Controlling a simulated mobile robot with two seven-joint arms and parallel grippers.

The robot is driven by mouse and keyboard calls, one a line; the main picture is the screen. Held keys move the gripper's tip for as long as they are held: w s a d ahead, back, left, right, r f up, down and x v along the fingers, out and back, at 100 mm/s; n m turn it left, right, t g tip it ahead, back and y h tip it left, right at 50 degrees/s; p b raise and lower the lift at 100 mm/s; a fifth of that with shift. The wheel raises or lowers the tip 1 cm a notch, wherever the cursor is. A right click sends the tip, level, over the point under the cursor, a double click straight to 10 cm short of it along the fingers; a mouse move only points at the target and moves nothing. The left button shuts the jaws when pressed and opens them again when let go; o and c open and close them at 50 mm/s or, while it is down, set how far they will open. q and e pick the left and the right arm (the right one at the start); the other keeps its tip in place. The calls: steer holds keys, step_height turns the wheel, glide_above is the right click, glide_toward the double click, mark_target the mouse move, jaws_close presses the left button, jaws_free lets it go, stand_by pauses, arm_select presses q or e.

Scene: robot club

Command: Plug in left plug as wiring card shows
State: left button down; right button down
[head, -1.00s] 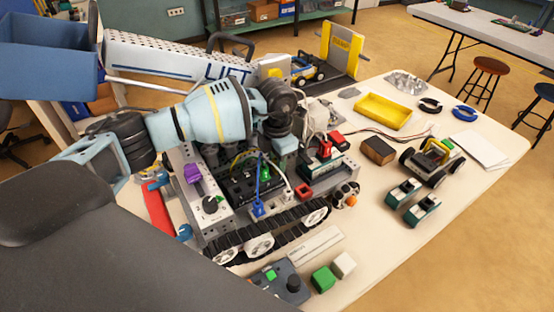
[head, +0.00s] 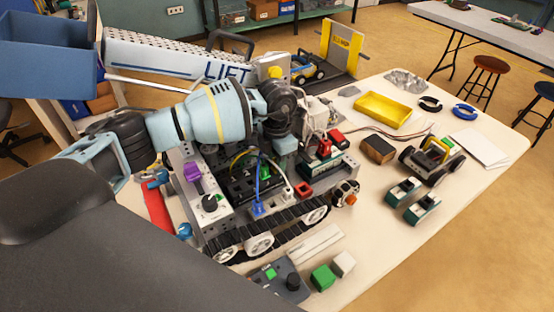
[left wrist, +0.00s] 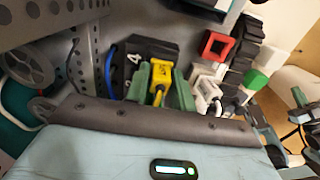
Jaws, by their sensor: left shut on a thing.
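My left gripper (left wrist: 161,88) is shut on a yellow plug (left wrist: 158,72) between its two green fingers. The plug is beside a black block marked 4; I cannot tell whether it is seated in a socket. In the head view my left arm reaches over the tracked robot (head: 262,232), and the fingertips and the yellow plug cannot be made out. A blue plug (head: 257,208), a green plug (head: 265,171) and a red plug (head: 324,148) stand on the robot. No wiring card is clearly readable. My right gripper is out of view.
A red square frame (left wrist: 216,45) and a white connector (left wrist: 206,92) are close right of the fingers. A perforated metal wall (left wrist: 88,50) rises at left. The LIFT beam (head: 170,58) stands behind the arm. A control box (head: 280,283) lies in front.

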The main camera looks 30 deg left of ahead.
arm_select(q)
steer(key=shift+f, duration=0.15)
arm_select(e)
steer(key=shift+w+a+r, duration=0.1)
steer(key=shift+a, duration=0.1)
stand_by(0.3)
arm_select(q)
steer(key=c, duration=1.1)
jaws_free()
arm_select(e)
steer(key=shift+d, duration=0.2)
arm_select(q)
steer(key=shift+r+p, duration=0.65)
steer(key=shift+r, duration=1.15)
steer(key=shift+r+p, duration=0.45)
steer(key=shift+r, duration=0.9)
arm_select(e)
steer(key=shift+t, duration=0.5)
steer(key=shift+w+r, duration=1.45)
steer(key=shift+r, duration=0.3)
arm_select(q)
steer(key=shift+r, duration=0.1)
